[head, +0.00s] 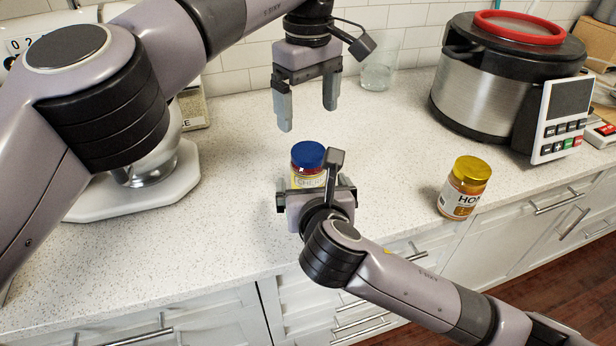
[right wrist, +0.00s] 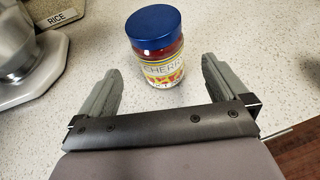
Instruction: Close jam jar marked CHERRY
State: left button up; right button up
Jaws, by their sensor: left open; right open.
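The cherry jam jar (head: 308,160) stands upright on the counter, with a blue lid (head: 308,154) on top. In the right wrist view the jar (right wrist: 160,68) shows a label reading CHERRY, and its blue lid (right wrist: 153,24) sits on its mouth; whether it is fully tightened I cannot tell. My left gripper (head: 308,112) is open and empty, above the jar and pointing down. My right gripper (head: 316,190) is low at the jar's front side. In the right wrist view its open fingers (right wrist: 155,82) point toward the jar, one to each side, without gripping it.
A honey jar (head: 464,188) with a yellow lid stands to the right near the counter's front edge. A large steel cooker (head: 480,85) stands at the back right, a clear glass (head: 378,72) at the back. A white stand mixer (head: 135,195) is on the left. The counter around the jar is clear.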

aim_at(311, 179)
jog(key=shift+x, duration=3.35)
